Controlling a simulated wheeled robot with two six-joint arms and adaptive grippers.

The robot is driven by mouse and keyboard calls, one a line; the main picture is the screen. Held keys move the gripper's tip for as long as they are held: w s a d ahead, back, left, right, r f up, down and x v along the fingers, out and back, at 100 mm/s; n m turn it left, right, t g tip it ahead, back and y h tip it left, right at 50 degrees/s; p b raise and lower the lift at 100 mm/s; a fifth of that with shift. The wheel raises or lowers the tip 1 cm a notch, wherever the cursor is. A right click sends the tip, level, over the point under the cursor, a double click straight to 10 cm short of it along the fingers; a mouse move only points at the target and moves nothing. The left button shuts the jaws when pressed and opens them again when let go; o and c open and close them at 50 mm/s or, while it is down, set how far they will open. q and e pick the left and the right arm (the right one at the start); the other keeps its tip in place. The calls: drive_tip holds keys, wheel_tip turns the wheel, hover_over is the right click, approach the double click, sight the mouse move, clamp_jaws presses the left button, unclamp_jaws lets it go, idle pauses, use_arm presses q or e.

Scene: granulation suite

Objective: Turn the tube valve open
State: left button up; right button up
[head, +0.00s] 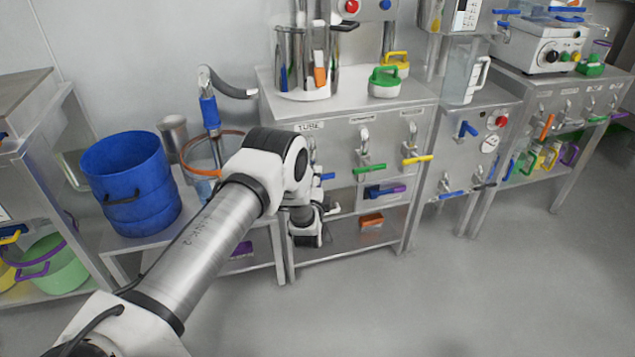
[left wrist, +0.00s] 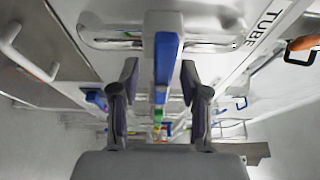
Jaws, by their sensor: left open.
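The tube valve sits on the steel cabinet front under the "TUBE" label. Its blue lever (left wrist: 165,58) shows in the left wrist view, hanging from a pale valve body, with the label to its upper right. In the head view a bit of blue lever (head: 328,177) shows beside my arm, which hides most of the valve. My left gripper (left wrist: 159,80) is open, with one dark finger on each side of the lever. A gap shows on both sides, so the fingers appear not to grip it. My right gripper is in neither view.
Similar valves with a green lever (head: 370,168) and a yellow lever (head: 417,160) stand to the right on the same cabinet. A blue bucket (head: 130,182) stands at left. A lower shelf holds an orange block (head: 371,220). The floor in front is clear.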

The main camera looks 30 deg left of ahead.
use_arm(q)
drive_tip(key=shift+w+r, duration=0.1)
drive_tip(key=shift+w, duration=0.1)
clamp_jaws()
